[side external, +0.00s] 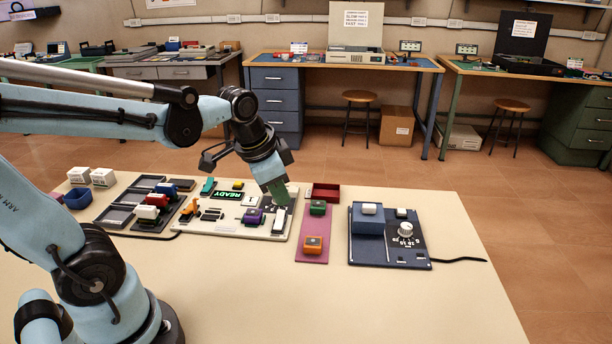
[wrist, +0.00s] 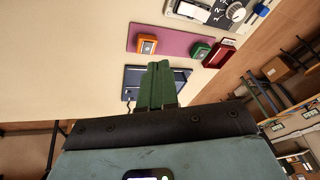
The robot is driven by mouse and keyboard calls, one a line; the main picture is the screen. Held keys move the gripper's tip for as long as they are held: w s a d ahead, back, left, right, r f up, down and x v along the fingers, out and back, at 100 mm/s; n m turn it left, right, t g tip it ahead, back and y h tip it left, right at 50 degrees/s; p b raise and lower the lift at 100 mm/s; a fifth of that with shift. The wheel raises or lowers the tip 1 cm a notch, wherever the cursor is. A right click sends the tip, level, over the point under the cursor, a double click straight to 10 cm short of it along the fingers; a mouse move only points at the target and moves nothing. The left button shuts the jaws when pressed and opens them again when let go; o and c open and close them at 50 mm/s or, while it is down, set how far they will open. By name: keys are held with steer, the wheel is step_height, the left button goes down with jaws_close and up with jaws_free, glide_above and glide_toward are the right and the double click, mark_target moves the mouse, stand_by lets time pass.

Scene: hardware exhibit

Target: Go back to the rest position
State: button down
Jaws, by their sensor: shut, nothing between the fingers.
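My gripper (side external: 281,192) is over the right part of the white board (side external: 190,229) in the side view. Its green fingers point down and are closed together, with nothing seen between them. I cannot tell whether the tips touch the board. In the wrist view the closed fingers (wrist: 157,85) stand in front of a dark blue panel (wrist: 182,76), hiding part of it.
Close right is a pink mat (side external: 312,227) with a green block (side external: 318,208), an orange block (side external: 313,244) and a red tray (side external: 325,192). Further right is a dial panel (side external: 390,253). Dark trays (side external: 117,217) lie left.

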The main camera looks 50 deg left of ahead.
steer(key=shift+s+d+r+n+t+h, duration=0.1)
steer(key=shift+s+d+n+t+h, duration=0.05)
steer(key=shift+s+d+n+t, duration=0.7)
steer(key=shift+s+d+n+t+h, duration=0.15)
steer(key=shift+s+d+n+t, duration=0.45)
steer(key=shift+d+n, duration=0.45)
